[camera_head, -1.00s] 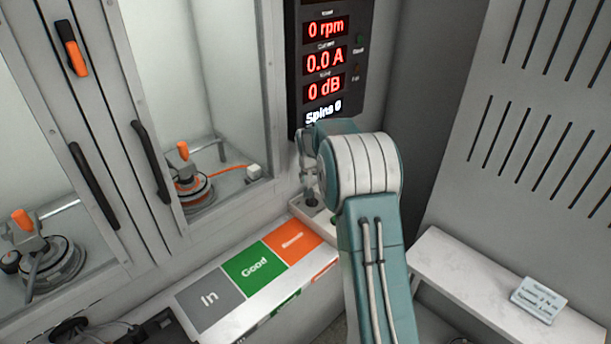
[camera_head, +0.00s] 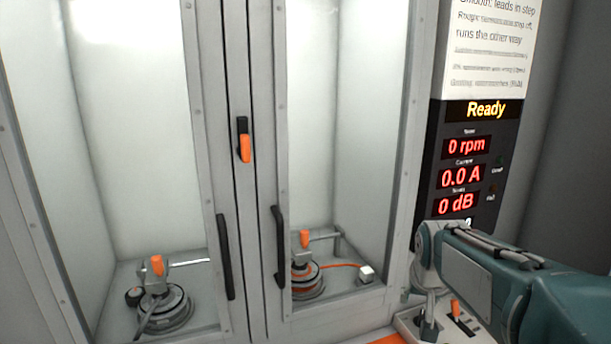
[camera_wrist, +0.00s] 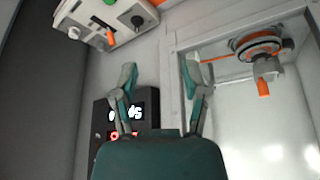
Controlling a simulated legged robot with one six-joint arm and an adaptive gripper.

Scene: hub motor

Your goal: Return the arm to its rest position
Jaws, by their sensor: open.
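My arm (camera_head: 560,295) enters the head view from the lower right, a teal and grey link with a pale joint at its left end. It stands in front of the lower part of the display panel (camera_head: 475,150). My gripper (camera_wrist: 160,72) shows clearly in the wrist view, its two fingers spread with nothing between them. In the head view the gripper is mostly hidden or too small to make out. The wrist view looks upside down and shows a control box (camera_wrist: 108,15) with a green button, an orange lever and a dark knob, apart from the fingers.
Two glazed compartments hold hub motors, one at the left (camera_head: 165,310) and one at the right (camera_head: 305,280). Their black door handles (camera_head: 224,257) and (camera_head: 279,245) stand out from the frames. An orange latch (camera_head: 244,148) sits between the doors. The panel reads Ready, 0 rpm.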

